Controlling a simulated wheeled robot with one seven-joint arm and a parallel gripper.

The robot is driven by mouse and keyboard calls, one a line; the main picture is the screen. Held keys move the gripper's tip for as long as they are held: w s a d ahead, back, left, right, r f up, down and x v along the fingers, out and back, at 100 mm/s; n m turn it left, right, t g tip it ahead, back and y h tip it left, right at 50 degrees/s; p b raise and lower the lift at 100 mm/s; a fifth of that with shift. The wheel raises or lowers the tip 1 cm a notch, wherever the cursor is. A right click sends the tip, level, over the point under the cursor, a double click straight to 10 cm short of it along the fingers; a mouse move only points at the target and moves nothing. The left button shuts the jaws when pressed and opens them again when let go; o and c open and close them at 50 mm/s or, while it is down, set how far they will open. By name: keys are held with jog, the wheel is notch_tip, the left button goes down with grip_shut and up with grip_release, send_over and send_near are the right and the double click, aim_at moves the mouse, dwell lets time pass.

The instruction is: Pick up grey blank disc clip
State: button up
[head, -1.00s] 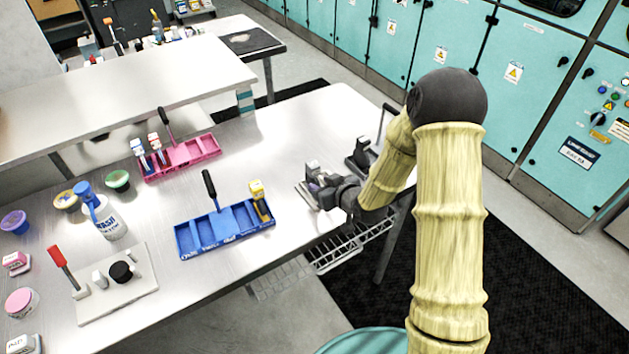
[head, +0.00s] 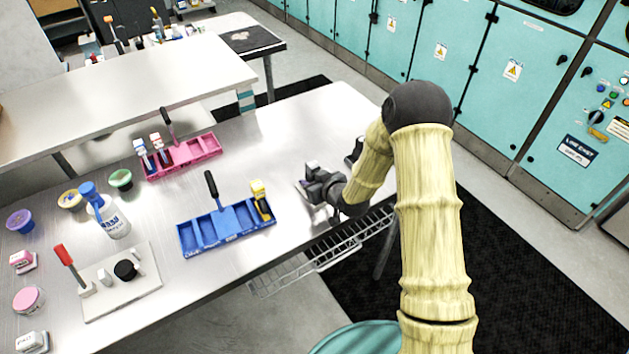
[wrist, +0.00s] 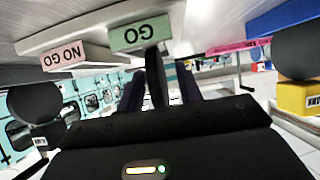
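My gripper (wrist: 160,88) has one finger on each side of this piece. The fingers look apart; I cannot tell whether either touches it. In the head view, my gripper (head: 322,188) is low at the table's right end, beside a small light and dark block (head: 312,168). The clip itself is hard to make out there, partly hidden by my gripper.
A pink NO GO block (wrist: 64,55) is beside the GO block. A blue tray (head: 190,240) with a yellow-topped clip (head: 259,196) stands left of my gripper. A pink tray (head: 180,172) is farther back. A wire basket (head: 335,252) hangs below the table's front edge.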

aim_at(313, 163)
grip_shut()
dwell(0.4)
notch_tip(313, 163, up, 10)
jog(key=shift+b, duration=0.95)
